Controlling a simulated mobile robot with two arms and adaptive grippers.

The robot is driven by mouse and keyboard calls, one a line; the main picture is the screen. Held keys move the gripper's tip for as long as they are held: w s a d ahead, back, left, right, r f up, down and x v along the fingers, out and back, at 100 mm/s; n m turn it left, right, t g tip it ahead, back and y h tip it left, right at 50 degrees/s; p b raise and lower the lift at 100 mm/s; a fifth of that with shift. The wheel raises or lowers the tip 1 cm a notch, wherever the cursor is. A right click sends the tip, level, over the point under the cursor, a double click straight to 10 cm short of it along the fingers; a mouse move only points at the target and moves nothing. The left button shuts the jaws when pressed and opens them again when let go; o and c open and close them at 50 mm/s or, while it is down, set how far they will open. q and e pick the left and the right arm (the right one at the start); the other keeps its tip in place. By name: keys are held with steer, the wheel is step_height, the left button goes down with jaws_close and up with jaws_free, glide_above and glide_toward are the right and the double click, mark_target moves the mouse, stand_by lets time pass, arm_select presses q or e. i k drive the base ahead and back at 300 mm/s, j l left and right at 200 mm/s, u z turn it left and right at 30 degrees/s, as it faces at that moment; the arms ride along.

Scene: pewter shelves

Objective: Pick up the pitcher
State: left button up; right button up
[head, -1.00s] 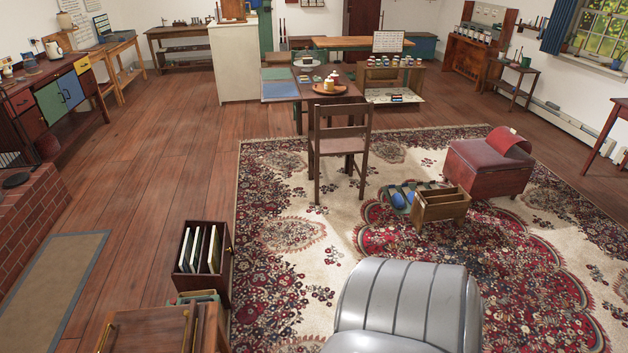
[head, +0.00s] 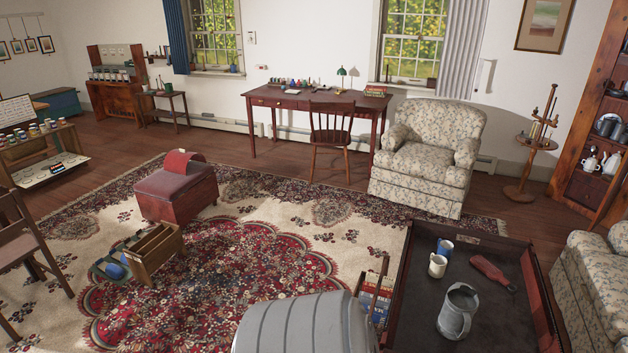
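A grey pitcher (head: 456,315) with a wide open top and a side handle stands upright on the dark table (head: 405,318) at the lower right of the head view. A white mug (head: 437,266) and a blue mug (head: 445,247) stand just behind it, and a dark red bottle-shaped thing (head: 492,272) lies to its right. On the wooden shelves (head: 600,135) at the far right are several grey vessels and white pots (head: 601,163), small in view. Neither of my grippers is in view.
The table has a raised wooden rim. A floral armchair (head: 427,160) stands behind it, and a floral sofa (head: 592,275) stands close on its right. A red ottoman (head: 175,190) and a wooden caddy (head: 152,252) stand on the rug (head: 225,270). Open rug lies between them and the table.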

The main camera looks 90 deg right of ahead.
mark_target(454, 322)
steer(key=i+z, duration=0.15)
steer(key=z, duration=3.95)
steer(key=i+j+z, duration=0.15)
steer(key=j+z, duration=0.15)
steer(key=i+j+z, duration=0.1)
steer(key=j+z, duration=0.5)
steer(key=i+j, duration=0.05)
steer(key=j, duration=0.05)
